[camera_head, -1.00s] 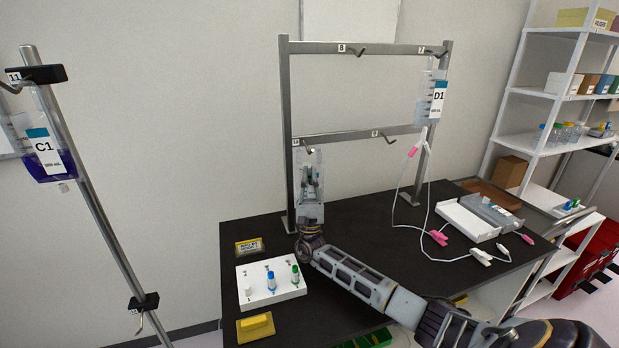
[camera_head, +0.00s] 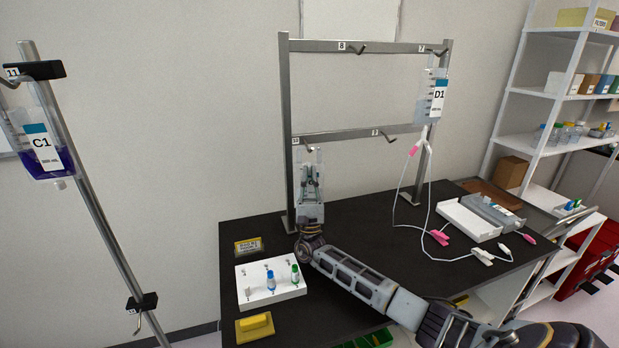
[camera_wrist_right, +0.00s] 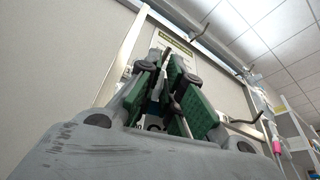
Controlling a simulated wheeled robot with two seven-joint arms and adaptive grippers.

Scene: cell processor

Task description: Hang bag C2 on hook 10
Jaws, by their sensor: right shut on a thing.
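My right gripper (camera_head: 312,172) is raised at the left post of the metal rack, just under hook 10 (camera_head: 310,149). A dark hook rod shows between the fingers in that view. I cannot tell whether the bag's hole is around the hook. My left gripper is not in view.
Bag D1 (camera_head: 437,98) hangs at hook 7 with its tubing looping to the table (camera_head: 370,235). Hooks 8 (camera_head: 357,49) and 9 (camera_head: 388,138) are empty. Bag C1 (camera_head: 45,150) hangs on the left pole. A white vial block (camera_head: 262,292) stands front left.

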